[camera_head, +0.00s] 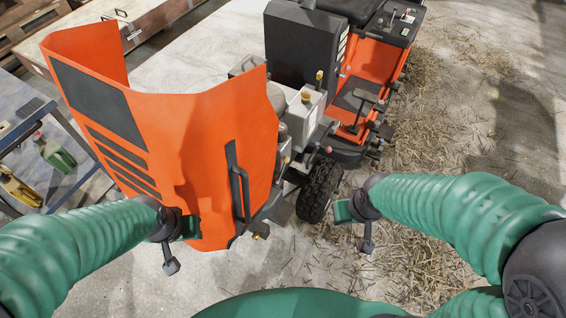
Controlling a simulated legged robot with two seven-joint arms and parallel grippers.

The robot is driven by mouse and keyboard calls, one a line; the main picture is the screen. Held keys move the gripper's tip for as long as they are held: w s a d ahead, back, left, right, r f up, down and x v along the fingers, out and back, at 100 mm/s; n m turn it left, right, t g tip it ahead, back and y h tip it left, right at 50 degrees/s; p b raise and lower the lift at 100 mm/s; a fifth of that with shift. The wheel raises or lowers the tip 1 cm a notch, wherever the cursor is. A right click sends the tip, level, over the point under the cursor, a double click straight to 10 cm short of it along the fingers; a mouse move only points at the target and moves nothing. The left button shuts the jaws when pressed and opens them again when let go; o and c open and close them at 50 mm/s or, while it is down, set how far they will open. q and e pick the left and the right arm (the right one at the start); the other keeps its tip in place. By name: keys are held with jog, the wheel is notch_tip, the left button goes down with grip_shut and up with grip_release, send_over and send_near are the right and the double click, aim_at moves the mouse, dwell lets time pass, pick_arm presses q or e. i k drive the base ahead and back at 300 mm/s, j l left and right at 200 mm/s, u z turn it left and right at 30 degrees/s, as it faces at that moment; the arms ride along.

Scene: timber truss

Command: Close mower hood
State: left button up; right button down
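The orange mower hood (205,130) stands open, tipped up and away from the engine (303,115), which is exposed behind it. A black handle (238,188) is on the hood's right side. My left gripper (181,246) appears open and empty, its fingers spread, in front of the hood's lower edge; I cannot tell whether it touches the hood. My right gripper (355,228) appears open and empty, to the right of the hood and just right of the mower's front wheel (319,190).
The mower's orange body (372,62) and black seat extend to the back. A blue workbench (35,150) with tools stands at the left. A wooden crate (150,18) is at the back left. Straw covers the concrete floor (470,100) at the right, which is otherwise clear.

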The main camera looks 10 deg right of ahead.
aim_at(210, 154)
jog(key=k+l, duration=0.1)
jog(key=l, duration=0.35)
jog(key=k+l, duration=0.1)
jog(key=l, duration=0.35)
jog(key=k+l+u, duration=0.1)
jog(key=l, duration=0.35)
jog(key=k+l, duration=0.1)
jog(key=l, duration=0.3)
